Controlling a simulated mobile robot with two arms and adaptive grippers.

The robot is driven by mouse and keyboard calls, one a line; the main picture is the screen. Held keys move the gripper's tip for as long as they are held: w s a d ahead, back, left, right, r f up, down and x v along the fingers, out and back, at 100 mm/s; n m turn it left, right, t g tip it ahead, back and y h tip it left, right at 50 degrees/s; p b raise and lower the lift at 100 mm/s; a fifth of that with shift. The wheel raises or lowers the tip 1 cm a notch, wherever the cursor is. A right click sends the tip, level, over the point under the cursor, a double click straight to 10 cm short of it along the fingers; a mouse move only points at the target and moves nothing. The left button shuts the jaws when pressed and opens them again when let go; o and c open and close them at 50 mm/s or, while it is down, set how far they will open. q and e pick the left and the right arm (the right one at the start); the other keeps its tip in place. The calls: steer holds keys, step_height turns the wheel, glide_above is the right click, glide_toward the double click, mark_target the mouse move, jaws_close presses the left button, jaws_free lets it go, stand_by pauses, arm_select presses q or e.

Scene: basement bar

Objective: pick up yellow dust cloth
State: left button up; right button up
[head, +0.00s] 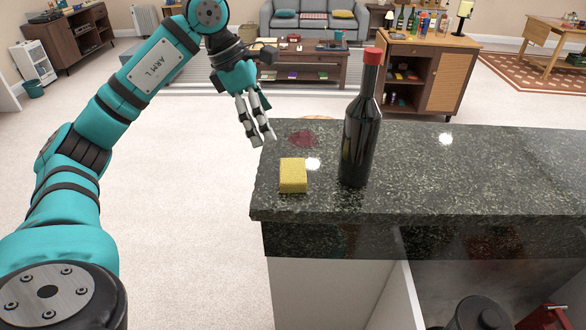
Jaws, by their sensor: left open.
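The yellow dust cloth (293,175) lies as a small, thick folded block on the dark stone counter (440,200), near its left end. My left gripper (262,142) hangs beyond and to the left of the cloth in the picture, by the counter's left edge. Its fingers point down, are apart and hold nothing. It does not touch the cloth. My right gripper is not in view.
A dark bottle with a red cap (361,125) stands upright close to the right of the cloth. A dark red stain (302,139) lies behind the cloth. The counter right of the bottle is clear. Carpeted floor lies open left of the counter.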

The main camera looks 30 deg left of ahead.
arm_select(q)
steer(key=s+x, duration=0.1)
steer(key=x, duration=0.3)
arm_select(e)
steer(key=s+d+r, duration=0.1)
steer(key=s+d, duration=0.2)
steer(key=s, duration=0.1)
arm_select(q)
steer(key=p, duration=0.2)
glide_above(293, 169)
steer(key=s+a, duration=0.2)
steer(key=f, duration=0.4)
steer(key=shift+w+d+f, duration=0.15)
steer(key=shift+w+f, duration=0.05)
steer(key=shift+f, duration=0.15)
steer(key=p+x, duration=0.3)
steer(key=x, duration=0.1)
steer(key=shift+w+f, duration=0.15)
steer(key=shift+w, duration=0.05)
steer(key=shift+d+f, duration=0.15)
steer(key=shift+f, duration=0.15)
steer(key=shift+c, duration=0.7)
steer(key=c, duration=0.8)
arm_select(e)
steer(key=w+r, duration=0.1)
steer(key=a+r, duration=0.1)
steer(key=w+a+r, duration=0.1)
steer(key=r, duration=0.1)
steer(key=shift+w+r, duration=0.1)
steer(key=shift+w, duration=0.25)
